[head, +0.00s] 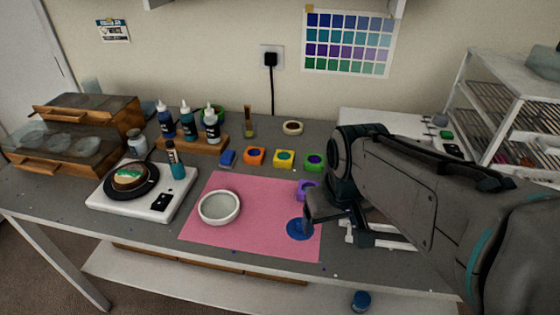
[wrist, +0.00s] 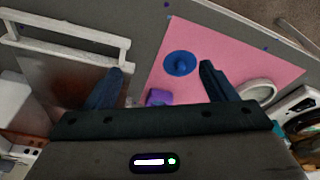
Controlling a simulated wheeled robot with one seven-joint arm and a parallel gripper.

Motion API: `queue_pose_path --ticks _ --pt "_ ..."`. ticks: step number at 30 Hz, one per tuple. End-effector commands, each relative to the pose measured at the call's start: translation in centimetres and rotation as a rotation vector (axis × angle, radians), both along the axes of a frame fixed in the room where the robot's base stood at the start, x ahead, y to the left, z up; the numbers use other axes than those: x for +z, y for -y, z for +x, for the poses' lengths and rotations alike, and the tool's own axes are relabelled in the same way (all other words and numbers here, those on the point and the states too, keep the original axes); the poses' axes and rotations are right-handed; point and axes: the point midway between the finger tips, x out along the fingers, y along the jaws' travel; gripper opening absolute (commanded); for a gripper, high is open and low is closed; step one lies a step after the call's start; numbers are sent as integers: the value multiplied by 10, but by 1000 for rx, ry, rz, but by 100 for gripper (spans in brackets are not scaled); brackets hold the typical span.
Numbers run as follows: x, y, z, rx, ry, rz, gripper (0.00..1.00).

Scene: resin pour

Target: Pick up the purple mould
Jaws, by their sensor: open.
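The purple mould (head: 306,187) sits at the right edge of the pink mat (head: 262,243) in the head view, partly hidden behind my gripper (head: 332,222). In the wrist view the purple mould (wrist: 158,97) shows low between the fingers, close to the palm edge, which may hide part of it. My gripper (wrist: 161,70) is open, with one finger on each side of the picture and nothing held. I cannot tell its exact height above the table.
A blue round piece (head: 299,229) lies on the mat just beside my gripper, and a white bowl (head: 219,208) stands left of it. Orange (head: 254,155), yellow (head: 284,158) and green (head: 314,162) moulds stand behind. A white frame (wrist: 70,32) is beside my gripper.

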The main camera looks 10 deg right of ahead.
Motion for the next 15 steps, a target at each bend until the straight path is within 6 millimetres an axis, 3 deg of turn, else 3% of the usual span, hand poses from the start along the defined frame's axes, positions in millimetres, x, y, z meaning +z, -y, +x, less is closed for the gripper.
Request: queue_pose_path --ticks 9,15 --pt "34 -1 109 633 -127 -99 78" --pt "40 0 163 979 -182 -122 78"
